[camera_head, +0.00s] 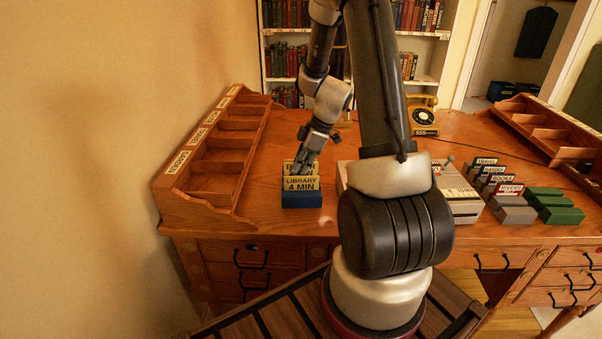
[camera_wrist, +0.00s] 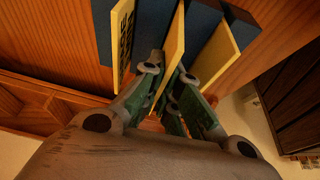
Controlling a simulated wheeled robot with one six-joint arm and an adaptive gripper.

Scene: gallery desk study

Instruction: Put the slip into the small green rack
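Yellow slips stand upright in a blue rack (camera_head: 302,200) on the desk's left half. The front slip (camera_head: 301,184) reads "LIBRARY 4 MIN"; another stands behind it, its text partly covered. My gripper (camera_head: 306,161) points down at the slips from above. In the wrist view, its fingers (camera_wrist: 169,73) lie on either side of the middle yellow slip (camera_wrist: 180,40), very close to it; whether they press on it I cannot tell. The blue rack (camera_wrist: 143,25) shows beyond them. Small green racks (camera_head: 562,216) stand at the desk's right, with no slips visible in them.
Grey racks (camera_head: 515,215) with labelled slips stand left of the green ones. A pale box-like device (camera_head: 462,205) is beside them, partly behind my arm. A wooden pigeonhole shelf (camera_head: 205,170) borders the left; another (camera_head: 548,130) the right.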

